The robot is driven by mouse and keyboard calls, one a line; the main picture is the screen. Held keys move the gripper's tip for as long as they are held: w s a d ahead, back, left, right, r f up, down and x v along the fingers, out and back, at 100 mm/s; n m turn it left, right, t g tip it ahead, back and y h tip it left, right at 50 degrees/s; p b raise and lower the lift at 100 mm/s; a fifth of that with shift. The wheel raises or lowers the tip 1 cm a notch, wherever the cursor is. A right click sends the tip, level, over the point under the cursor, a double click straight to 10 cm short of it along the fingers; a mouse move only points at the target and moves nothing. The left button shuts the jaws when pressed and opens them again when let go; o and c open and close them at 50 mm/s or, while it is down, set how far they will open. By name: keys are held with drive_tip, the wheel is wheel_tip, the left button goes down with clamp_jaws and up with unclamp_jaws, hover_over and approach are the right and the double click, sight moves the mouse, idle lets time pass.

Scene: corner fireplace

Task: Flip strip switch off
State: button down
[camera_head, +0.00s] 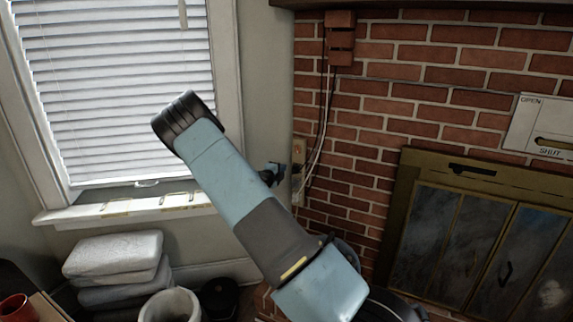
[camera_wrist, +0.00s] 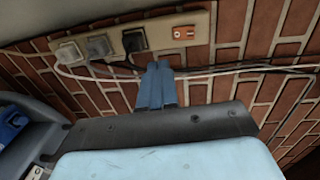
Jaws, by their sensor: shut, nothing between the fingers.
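The power strip (camera_wrist: 165,22) is a long beige bar on the brick wall, across the top of the wrist view. Its orange-red switch (camera_wrist: 183,33) sits to the right of several plugs. My gripper (camera_wrist: 159,66) has its blue fingers together, with nothing between them. The fingertips show just below the strip, between the black plug (camera_wrist: 134,40) and the switch, nearer the plug. I cannot tell whether they touch the strip. In the head view the strip (camera_head: 298,152) is upright on the brick edge, and my dark gripper (camera_head: 272,173) is beside its lower left, partly behind my arm.
White and black cables (camera_wrist: 225,70) run along the strip and past the fingers. A brick fireplace with glass doors (camera_head: 470,240) is at the right. A window with blinds (camera_head: 115,80) and a sill (camera_head: 130,207) is at the left, above stacked cushions (camera_head: 115,255).

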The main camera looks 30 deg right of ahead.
drive_tip(key=shift+s+a+f, duration=0.15)
drive_tip(key=shift+s+a, duration=0.45)
drive_tip(key=shift+a, duration=0.15)
